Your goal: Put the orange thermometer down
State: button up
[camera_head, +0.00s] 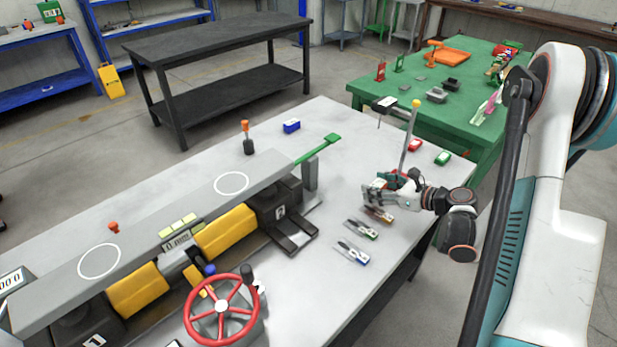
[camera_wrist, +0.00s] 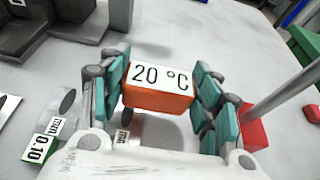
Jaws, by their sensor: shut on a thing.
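The orange thermometer (camera_wrist: 157,101) shows in the wrist view as an orange block with a white top face reading "20 °C". My gripper (camera_wrist: 158,88) is shut on it, with teal finger pads on its left and right sides. A shadow lies on the grey table close by; whether the block touches the table I cannot tell. In the head view my gripper (camera_head: 381,187) is low over the right part of the grey table (camera_head: 325,130). The thermometer is mostly hidden by the fingers there.
Several labelled gauges, one blue-marked (camera_head: 352,252), lie in front of my gripper. A stand with a yellow-topped rod (camera_head: 406,140) rises right behind it. The grey beam (camera_head: 180,225) is left. Bare table lies between.

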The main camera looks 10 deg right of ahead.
jog(key=shift+s+f, duration=0.15)
jog(key=shift+s, duration=0.2)
jog(key=shift+w+a+p, duration=0.2)
jog(key=shift+w+p, duration=0.1)
jog(key=b, duration=0.2)
send_over(332, 179)
jog(key=shift+s+d, duration=0.25)
jog(key=shift+s, duration=0.15)
jog(key=shift+w+a, duration=0.3)
jog(key=shift+w, duration=0.15)
notch_tip(332, 179, down, 4)
jog(key=shift+d+r+b, duration=0.1)
jog(key=shift+b, duration=1.15)
jog(key=shift+r, duration=0.15)
jog(key=o, duration=1.2)
